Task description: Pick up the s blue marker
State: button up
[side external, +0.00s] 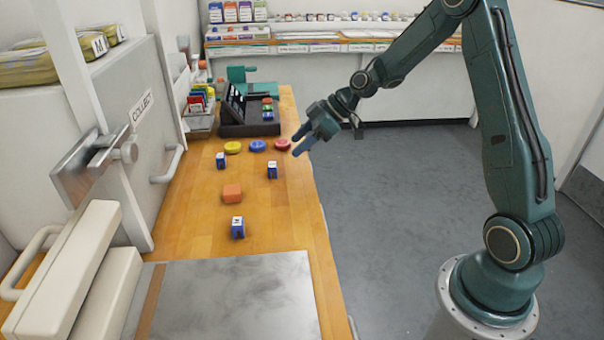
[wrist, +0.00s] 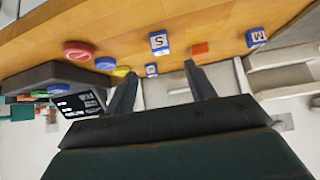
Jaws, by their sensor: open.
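The blue marker with a white face lettered S (wrist: 159,42) sits on the wooden counter in the wrist view. It appears to be the blue block nearest the counter's right edge in the side view (side external: 272,170). My gripper (side external: 302,140) is open and empty, raised over the counter's right edge near the red disc and apart from the marker. Its two fingers (wrist: 158,72) show in the wrist view, with the S marker beyond their tips. A blue marker lettered M (wrist: 256,37) and a smaller-looking blue marker (wrist: 151,70), its letter unclear, also stand there.
An orange block (side external: 232,194) lies between the markers. Yellow (side external: 233,147), blue (side external: 258,146) and red (side external: 282,145) discs form a row behind them. A metal plate (side external: 225,300) covers the near counter.

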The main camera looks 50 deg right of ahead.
aim_at(273, 164)
jog(key=shift+x, duration=2.65)
jog(key=shift+x, duration=2.6)
jog(key=shift+r, duration=0.1)
jog(key=c, duration=1)
jog(key=shift+r, duration=0.15)
jog(key=shift+c, duration=0.2)
notch_tip(273, 164, up, 20)
